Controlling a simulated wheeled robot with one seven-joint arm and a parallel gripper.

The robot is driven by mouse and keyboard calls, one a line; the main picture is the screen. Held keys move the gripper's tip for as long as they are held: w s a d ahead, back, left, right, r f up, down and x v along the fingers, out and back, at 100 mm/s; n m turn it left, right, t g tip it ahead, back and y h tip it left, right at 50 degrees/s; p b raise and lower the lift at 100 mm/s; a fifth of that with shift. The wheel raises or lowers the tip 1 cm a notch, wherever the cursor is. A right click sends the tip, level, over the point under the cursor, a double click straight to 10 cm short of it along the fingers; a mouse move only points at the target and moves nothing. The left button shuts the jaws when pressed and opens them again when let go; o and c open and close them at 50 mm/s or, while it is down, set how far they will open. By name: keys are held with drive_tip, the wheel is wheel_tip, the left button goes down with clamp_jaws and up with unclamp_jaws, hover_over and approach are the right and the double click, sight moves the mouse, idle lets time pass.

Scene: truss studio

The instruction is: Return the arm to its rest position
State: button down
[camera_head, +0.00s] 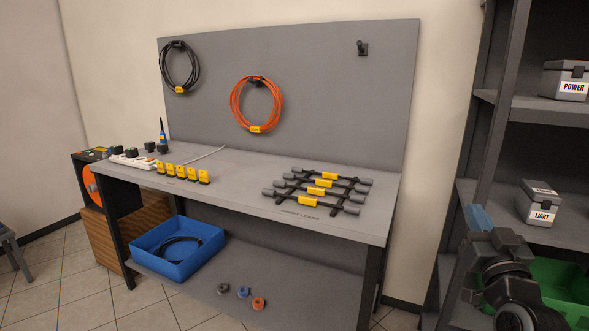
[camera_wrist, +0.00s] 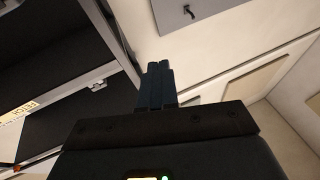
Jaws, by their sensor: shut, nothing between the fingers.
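My arm shows at the lower right of the head view, dark and folded, in front of the shelf. My gripper (camera_wrist: 158,72) is in the middle of the wrist view, its two dark fingers together with nothing between them. It touches nothing that I can see.
A grey workbench (camera_head: 240,182) with a pegboard stands at the centre. A dark shelf (camera_head: 540,110) at the right holds a POWER case (camera_head: 566,82) and a LIGHT case (camera_head: 540,205). A green bin (camera_head: 562,285) sits low beside my arm. A blue tray (camera_head: 180,268) is under the bench.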

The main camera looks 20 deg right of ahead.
drive_tip(key=s+a+f+n+y, duration=0.2)
drive_tip(key=s+a+f+y, duration=0.1)
drive_tip(key=s+a+f, duration=0.5)
drive_tip(key=s+a+f+n+y, duration=0.15)
drive_tip(key=s+a+f, duration=0.3)
drive_tip(key=a, duration=0.65)
drive_tip(key=s+a+n+g+y, duration=0.1)
drive_tip(key=s+a+y, duration=0.2)
drive_tip(key=s+a, duration=0.3)
drive_tip(key=s+a+n+g+y, duration=0.2)
drive_tip(key=s+a+y, duration=0.2)
drive_tip(key=s, duration=1)
drive_tip(key=shift+a+f, duration=0.2)
drive_tip(key=shift+a, duration=0.75)
drive_tip(key=shift+n, duration=0.25)
